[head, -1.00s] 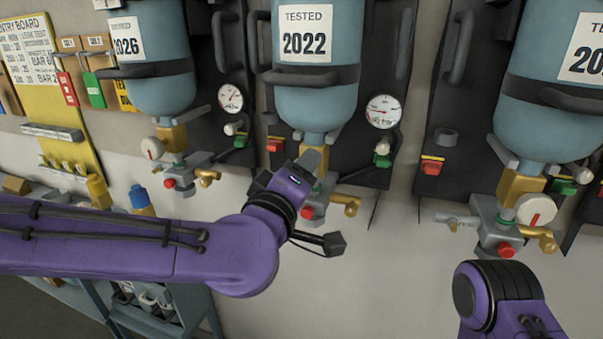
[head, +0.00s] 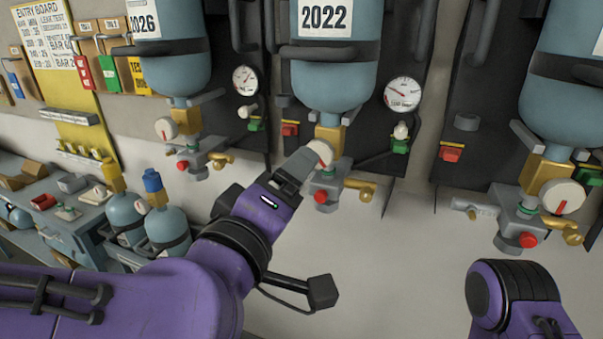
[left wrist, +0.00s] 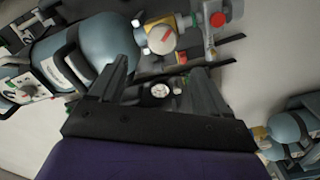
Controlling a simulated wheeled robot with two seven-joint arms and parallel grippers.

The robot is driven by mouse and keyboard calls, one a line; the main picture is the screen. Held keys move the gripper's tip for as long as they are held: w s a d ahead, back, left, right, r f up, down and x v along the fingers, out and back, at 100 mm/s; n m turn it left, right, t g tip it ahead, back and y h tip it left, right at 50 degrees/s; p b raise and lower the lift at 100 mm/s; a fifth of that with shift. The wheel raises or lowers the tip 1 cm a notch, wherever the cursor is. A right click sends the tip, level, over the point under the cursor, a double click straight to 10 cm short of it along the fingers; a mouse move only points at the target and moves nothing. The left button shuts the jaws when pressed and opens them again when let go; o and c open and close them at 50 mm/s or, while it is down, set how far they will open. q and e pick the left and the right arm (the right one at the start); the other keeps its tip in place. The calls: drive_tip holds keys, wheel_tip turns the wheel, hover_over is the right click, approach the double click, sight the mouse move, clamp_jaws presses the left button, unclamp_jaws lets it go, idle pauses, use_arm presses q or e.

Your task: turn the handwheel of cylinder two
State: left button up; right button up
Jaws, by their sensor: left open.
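The middle cylinder (head: 335,85), tagged 2022, hangs valve-down on the wall. Its white handwheel (head: 320,152) with a red mark sits on the brass valve, above a red knob (head: 320,197). My left gripper (head: 302,162) is just left of and below this handwheel, fingers pointing at it. In the left wrist view a white handwheel (left wrist: 161,39) with a red mark lies just beyond the two spread fingertips (left wrist: 162,68), with nothing between them. Whether a finger touches the wheel cannot be told. My right arm shows at lower right, its gripper out of view.
The left cylinder (head: 165,65) and right cylinder (head: 570,100) have similar valves and handwheels. Gauges, such as the middle one (head: 403,93), and hoses sit close by. Loose cylinders (head: 167,225) stand at the lower left. The wall below the middle valve is clear.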

sight(319, 167)
use_arm(q)
drive_tip(key=w+d+n, duration=0.1)
drive_tip(key=w+n, duration=0.2)
drive_tip(key=n, duration=0.4)
drive_tip(key=w+d+n+p, duration=0.1)
drive_tip(key=w+n, duration=0.3)
drive_tip(key=n, duration=0.4)
drive_tip(key=w+d+n+p, duration=0.1)
drive_tip(key=w+d+n, duration=0.1)
drive_tip(key=n, duration=0.5)
drive_tip(key=shift+w+r, duration=0.1)
drive_tip(key=shift+w, duration=0.7)
